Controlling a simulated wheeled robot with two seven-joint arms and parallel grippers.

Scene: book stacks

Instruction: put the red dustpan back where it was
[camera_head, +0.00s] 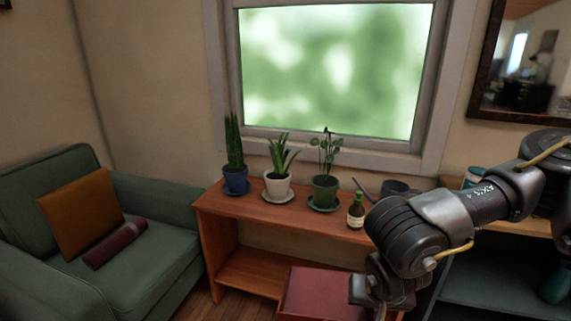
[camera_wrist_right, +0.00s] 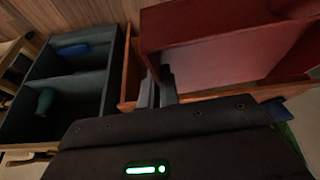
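A broad red thing with raised edges, which I take for the red dustpan (camera_head: 318,293), shows low in the head view, in front of the wooden console table's lower part. It fills the upper right of the right wrist view (camera_wrist_right: 215,60). My right gripper (camera_wrist_right: 158,88) has its fingers close together at the red thing's near left edge. I cannot tell whether they pinch it or are only beside it. In the head view my right arm hides the fingertips. My left gripper is in neither view.
A green armchair (camera_head: 160,265) with an orange cushion (camera_head: 82,212) stands left. A dark shelf unit (camera_head: 495,285) stands right, behind my arm. Some wooden floor (camera_head: 232,307) is bare.

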